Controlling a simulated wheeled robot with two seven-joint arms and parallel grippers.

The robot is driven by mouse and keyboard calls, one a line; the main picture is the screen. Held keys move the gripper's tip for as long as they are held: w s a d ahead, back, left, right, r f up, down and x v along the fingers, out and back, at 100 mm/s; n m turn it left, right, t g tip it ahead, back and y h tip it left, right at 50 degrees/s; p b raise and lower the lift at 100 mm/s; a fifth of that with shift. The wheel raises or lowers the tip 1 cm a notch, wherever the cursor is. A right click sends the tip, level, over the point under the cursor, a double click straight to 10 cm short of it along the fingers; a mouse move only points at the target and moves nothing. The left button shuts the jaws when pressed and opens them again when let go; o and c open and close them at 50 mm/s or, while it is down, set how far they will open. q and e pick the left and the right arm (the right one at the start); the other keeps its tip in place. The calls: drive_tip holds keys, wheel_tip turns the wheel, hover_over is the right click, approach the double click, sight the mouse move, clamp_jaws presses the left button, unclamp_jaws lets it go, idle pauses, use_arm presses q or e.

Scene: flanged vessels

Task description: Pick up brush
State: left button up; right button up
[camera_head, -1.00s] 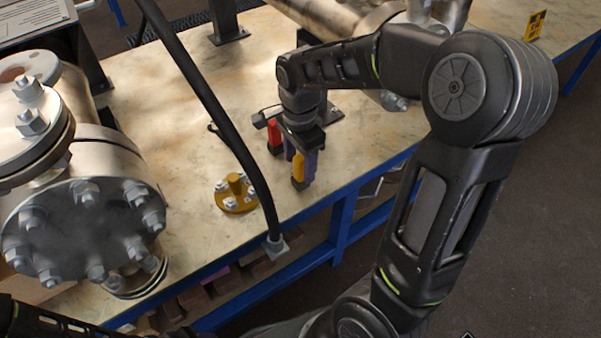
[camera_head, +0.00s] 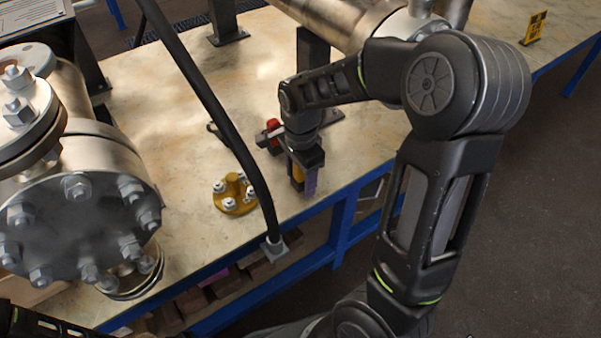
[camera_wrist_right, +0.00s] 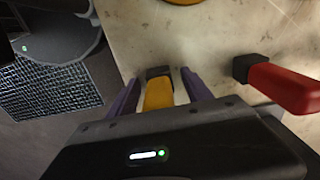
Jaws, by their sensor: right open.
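A yellow-handled tool with a black end (camera_wrist_right: 158,94), which may be the brush, sits between the two purple fingers of my right gripper (camera_wrist_right: 160,88) in the right wrist view. The fingers are open, one on each side, with a gap visible. In the head view, the right gripper (camera_head: 303,182) is low near the table's front edge and largely covers the yellow tool (camera_head: 297,173). A red-handled tool with a black end (camera_wrist_right: 285,86) lies to the right in the wrist view; its red part (camera_head: 272,126) shows behind the gripper in the head view. The bristles are hidden. My left gripper is out of view.
A yellow flange with bolts (camera_head: 234,192) sits left of the gripper, behind a thick black cable (camera_head: 212,105). A large flanged vessel (camera_head: 85,220) fills the left side. A metal pipe (camera_head: 340,20) lies behind my right arm. The tabletop (camera_head: 150,100) between is mostly clear.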

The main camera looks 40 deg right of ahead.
idle(0.4)
clamp_jaws()
idle(0.4)
